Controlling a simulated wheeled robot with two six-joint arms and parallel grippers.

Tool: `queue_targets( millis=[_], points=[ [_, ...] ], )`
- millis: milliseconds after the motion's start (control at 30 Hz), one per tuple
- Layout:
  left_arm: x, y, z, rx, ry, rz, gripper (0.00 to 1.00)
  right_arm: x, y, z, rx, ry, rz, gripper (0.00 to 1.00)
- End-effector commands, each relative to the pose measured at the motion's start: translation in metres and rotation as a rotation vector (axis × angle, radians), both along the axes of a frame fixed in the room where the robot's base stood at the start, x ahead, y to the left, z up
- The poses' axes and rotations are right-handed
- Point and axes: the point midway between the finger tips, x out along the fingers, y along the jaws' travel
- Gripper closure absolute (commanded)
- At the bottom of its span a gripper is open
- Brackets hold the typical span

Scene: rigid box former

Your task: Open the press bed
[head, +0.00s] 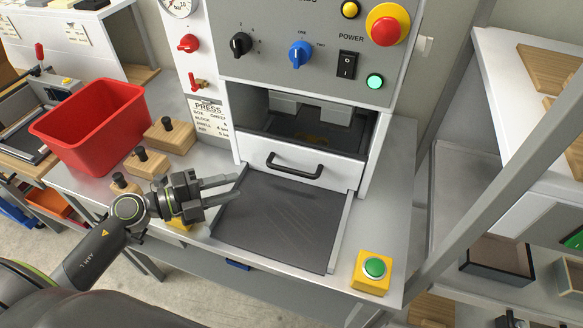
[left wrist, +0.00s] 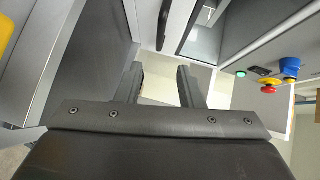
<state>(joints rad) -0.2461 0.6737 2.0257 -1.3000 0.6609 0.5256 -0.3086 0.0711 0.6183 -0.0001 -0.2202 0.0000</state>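The press (head: 305,55) stands at the back of the bench. Its white drawer front (head: 255,158) carries a black bar handle (head: 294,166). Above the front is a dark opening with a grey block at its top. A dark flat plate with raised pale side edges (head: 280,220) lies in front of the drawer front. My left gripper (head: 237,186) is over the plate's left edge, left of and apart from the handle. Its two fingers are spread with nothing between them, as the left wrist view also shows (left wrist: 160,80). My right gripper is not in view.
A red bin (head: 90,125) and several wooden blocks with black knobs (head: 170,135) stand left of the press. A yellow box with a green button (head: 373,271) sits at the bench's front right. A grey frame post (head: 480,165) rises at the right.

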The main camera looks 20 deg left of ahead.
Motion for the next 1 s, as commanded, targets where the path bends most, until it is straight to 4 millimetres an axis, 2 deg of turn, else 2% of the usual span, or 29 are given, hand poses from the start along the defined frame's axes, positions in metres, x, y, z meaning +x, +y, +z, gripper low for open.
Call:
queue_targets(
  millis=[100,400,800,1000],
  points=[
    [0.011,-0.012,0.001,-0.007,-0.004,0.002,0.66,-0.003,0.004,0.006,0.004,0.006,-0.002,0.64],
    [0.039,-0.043,-0.005,-0.007,-0.001,0.001,0.66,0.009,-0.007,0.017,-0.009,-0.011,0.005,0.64],
    [0.082,-0.09,-0.014,-0.007,0.0,0.0,0.66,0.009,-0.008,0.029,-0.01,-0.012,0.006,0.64],
    [0.096,-0.105,-0.018,-0.003,0.001,0.002,0.66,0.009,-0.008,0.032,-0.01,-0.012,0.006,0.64]
  ],
)
